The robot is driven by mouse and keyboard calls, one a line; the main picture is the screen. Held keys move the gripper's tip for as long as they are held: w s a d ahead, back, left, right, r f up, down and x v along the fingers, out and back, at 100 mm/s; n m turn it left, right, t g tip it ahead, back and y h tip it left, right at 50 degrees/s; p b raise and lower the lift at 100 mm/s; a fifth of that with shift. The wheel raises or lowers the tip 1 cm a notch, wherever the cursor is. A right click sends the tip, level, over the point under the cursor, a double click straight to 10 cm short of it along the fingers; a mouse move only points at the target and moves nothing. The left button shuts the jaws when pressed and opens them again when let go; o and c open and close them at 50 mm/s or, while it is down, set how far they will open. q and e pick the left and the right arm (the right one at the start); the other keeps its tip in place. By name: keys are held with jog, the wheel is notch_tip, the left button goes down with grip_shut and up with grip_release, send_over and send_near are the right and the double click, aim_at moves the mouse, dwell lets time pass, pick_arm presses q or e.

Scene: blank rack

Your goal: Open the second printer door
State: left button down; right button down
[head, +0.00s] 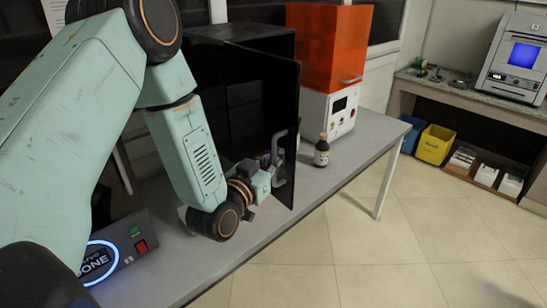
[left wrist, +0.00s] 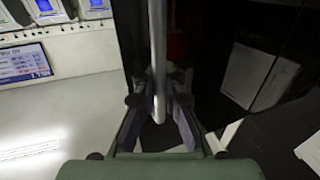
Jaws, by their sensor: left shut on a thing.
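The black printer (head: 245,32) stands on the grey table, between a device at the near left and an orange and white printer. Its dark door (head: 277,95) stands ajar, with its right edge swung out towards the table's front. A grey bar handle (head: 282,160) is on the door near that edge. My left gripper (head: 274,172) is shut on the handle. In the left wrist view the handle (left wrist: 158,50) runs upright between the fingers (left wrist: 160,112), and the dark door (left wrist: 225,50) is at the right. My right gripper is not in view.
A device with a red switch (head: 140,248) is at the near left. The tiled floor in front of the table is clear.

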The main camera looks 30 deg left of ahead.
pick_arm(q)
jog(key=shift+d, duration=0.15)
jog(key=c, duration=1.8)
grip_release()
jog(key=shift+o, duration=0.4)
jog(key=shift+s+d+r, duration=0.1)
jog(key=shift+s, duration=0.2)
jog(key=s, duration=1.1)
jog(key=shift+s+a, duration=0.2)
jog(key=shift+s, duration=0.2)
jog(key=shift+w, duration=0.15)
